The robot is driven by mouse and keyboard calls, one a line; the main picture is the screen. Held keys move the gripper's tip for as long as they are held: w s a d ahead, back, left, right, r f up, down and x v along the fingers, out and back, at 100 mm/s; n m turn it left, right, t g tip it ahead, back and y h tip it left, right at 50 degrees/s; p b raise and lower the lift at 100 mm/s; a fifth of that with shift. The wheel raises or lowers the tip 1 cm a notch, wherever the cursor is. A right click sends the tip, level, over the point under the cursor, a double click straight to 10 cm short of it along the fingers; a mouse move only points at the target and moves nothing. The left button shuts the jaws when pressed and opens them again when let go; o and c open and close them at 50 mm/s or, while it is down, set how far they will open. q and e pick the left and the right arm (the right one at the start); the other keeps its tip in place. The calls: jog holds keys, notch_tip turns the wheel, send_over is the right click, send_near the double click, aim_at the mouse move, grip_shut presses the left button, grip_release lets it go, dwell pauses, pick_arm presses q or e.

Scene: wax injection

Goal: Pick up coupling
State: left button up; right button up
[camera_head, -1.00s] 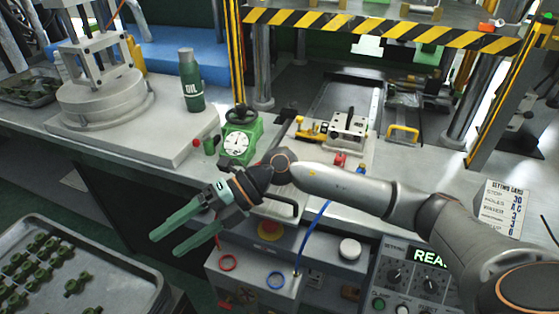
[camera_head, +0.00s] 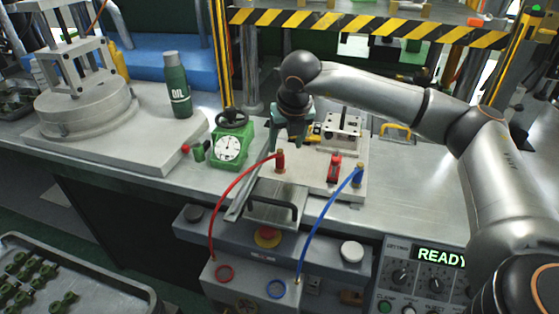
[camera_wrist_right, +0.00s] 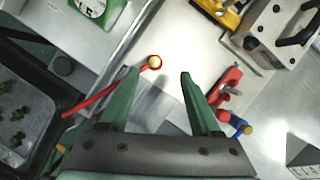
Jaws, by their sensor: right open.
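A red hose coupling (camera_head: 280,161) stands upright on the pale plate (camera_head: 312,186), with a red hose running from it to the front box. In the right wrist view this coupling (camera_wrist_right: 154,62) shows its brass-coloured end between the fingertips, nearer the left finger. A blue coupling (camera_head: 359,175) on a blue hose stands at the plate's right side; it also shows in the wrist view (camera_wrist_right: 240,127). My right gripper (camera_head: 294,132) points down just above the red coupling. Its green fingers (camera_wrist_right: 161,75) are open; I cannot tell their exact height. My left gripper is out of view.
A red clamp-like part (camera_head: 334,168) stands between the couplings. A metal block (camera_head: 342,128) is behind it. A green dial gauge (camera_head: 230,146) stands close on the left. A tray of green parts (camera_head: 90,270) is at lower left.

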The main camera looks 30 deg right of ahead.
aim_at(281, 154)
jog(key=x, duration=0.7)
jog(key=shift+w+a+f+p, duration=0.15)
jog(key=shift+a+f+p, duration=0.15)
jog(key=shift+f, duration=0.1)
grip_shut()
dwell(0.3)
